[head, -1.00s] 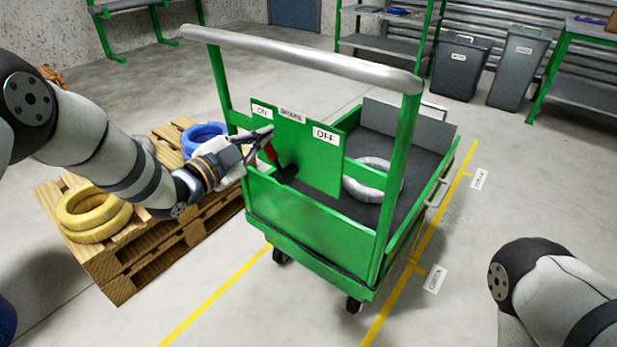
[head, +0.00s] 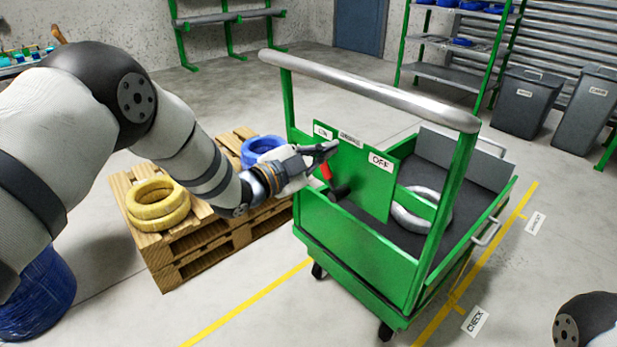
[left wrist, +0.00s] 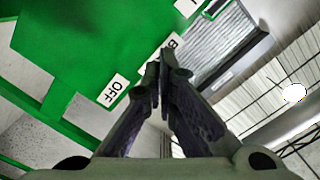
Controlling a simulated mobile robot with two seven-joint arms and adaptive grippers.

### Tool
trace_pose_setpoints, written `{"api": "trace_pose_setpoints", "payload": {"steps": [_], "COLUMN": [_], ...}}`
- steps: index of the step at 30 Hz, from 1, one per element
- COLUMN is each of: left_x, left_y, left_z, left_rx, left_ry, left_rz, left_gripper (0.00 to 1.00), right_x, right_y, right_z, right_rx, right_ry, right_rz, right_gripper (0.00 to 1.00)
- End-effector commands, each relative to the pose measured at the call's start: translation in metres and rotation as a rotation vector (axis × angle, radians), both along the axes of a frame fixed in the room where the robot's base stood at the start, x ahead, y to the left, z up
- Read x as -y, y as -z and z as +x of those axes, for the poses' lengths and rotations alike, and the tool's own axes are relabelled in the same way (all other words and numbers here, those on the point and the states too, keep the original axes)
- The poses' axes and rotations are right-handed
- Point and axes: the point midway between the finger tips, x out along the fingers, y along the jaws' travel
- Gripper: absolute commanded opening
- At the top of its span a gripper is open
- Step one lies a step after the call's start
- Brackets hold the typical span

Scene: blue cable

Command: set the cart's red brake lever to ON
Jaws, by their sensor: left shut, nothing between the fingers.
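The cart (head: 355,245) is green, with a panel (head: 362,180) on its near side. The panel has an ON label (head: 323,131) at left and an OFF label (head: 381,161) at right. The red brake lever (head: 325,171) rises from a black base (head: 340,192) and leans left, toward the ON side. My left gripper (head: 331,148) is shut and empty, close by the lever's upper end; I cannot tell whether they touch. The left wrist view shows the closed fingers (left wrist: 160,75) near the OFF label (left wrist: 111,90); the lever is not visible there. My right gripper is out of view.
A wooden pallet (head: 170,250) with yellow coils (head: 158,203) and a blue coil (head: 262,150) stands left of the cart. A grey coil (head: 415,210) lies in the cart. The cart's handle bar (head: 370,90) spans above the panel. Bins (head: 525,103) stand behind.

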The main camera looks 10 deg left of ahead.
Motion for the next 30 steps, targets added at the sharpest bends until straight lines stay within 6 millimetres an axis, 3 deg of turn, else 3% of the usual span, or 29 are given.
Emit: {"api": "trace_pose_setpoints", "payload": {"steps": [1,6,12,25,28,30], "left_x": [-0.012,-0.034,-0.052,-0.056,-0.058,-0.063], "left_y": [-0.002,-0.001,-0.001,0.001,0.022,0.06], "left_z": [-0.012,-0.046,-0.073,-0.081,-0.093,-0.119], "left_rx": [-0.004,-0.006,-0.006,-0.008,-0.111,-0.293], "left_ry": [-0.007,-0.005,-0.004,-0.004,-0.039,-0.107], "left_rz": [0.002,0.002,0.003,0.001,-0.02,-0.057], "left_gripper": [0.0,0.0,0.0,0.0,0.0,0.0], "right_x": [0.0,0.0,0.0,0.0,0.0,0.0], "right_y": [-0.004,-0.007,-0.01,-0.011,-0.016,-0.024], "right_z": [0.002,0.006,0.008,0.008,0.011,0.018], "right_rx": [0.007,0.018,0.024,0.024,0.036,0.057], "right_ry": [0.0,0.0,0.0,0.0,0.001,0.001], "right_rz": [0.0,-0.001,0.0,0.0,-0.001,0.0], "right_gripper": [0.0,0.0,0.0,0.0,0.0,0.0]}}
